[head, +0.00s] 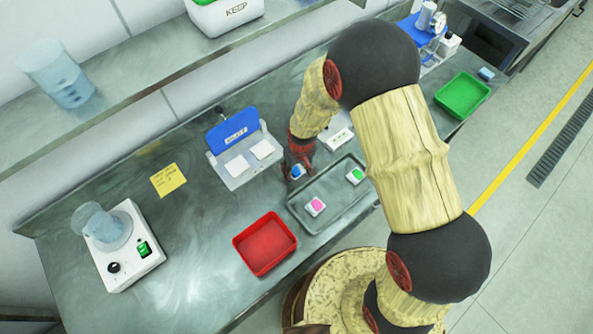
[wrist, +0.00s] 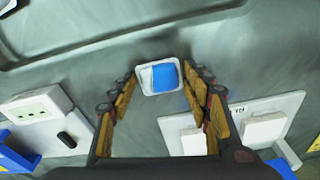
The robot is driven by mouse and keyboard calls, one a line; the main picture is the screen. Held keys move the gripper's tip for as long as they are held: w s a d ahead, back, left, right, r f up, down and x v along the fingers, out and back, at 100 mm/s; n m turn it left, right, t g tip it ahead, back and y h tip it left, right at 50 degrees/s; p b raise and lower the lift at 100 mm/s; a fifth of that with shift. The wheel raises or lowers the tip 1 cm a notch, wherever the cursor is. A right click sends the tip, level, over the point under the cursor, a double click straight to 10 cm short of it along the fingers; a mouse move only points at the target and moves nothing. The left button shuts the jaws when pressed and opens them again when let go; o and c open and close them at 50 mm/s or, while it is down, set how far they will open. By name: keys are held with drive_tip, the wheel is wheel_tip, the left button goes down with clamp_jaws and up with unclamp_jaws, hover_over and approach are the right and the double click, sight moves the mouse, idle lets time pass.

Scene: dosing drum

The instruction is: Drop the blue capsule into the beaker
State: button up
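The blue capsule (head: 297,171), blue with a white body, is just outside the left edge of the grey tray. In the wrist view the blue capsule (wrist: 164,76) lies between my fingertips, with a narrow gap seeming to show on each side. My gripper (head: 299,163) points down over it; in the wrist view the gripper (wrist: 163,74) has its fingers spread. Whether the capsule touches the bench is hard to tell. A clear beaker (head: 99,225) stands on a white device with a knob and green switch at far left. Another bluish beaker (head: 58,78) stands on the shelf.
The grey tray (head: 333,214) holds a pink and a green capsule. A red bin (head: 265,244) stands between it and the white device (head: 133,262). A blue-lidded station (head: 238,150) is behind my gripper. A green bin (head: 462,96) is far right.

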drive_tip(key=c, duration=0.6)
drive_tip(key=shift+c, duration=0.2)
drive_tip(key=shift+r, duration=0.1)
drive_tip(key=shift+w+r, duration=0.1)
drive_tip(key=shift+r, duration=0.55)
drive_tip(key=s+d+r+p, duration=0.1)
drive_tip(key=s+d+r, duration=0.2)
drive_tip(key=s+r, duration=0.8)
drive_tip(key=s, duration=0.2)
drive_tip(key=shift+s+d+r, duration=0.3)
drive_tip(key=shift+s+d, duration=0.05)
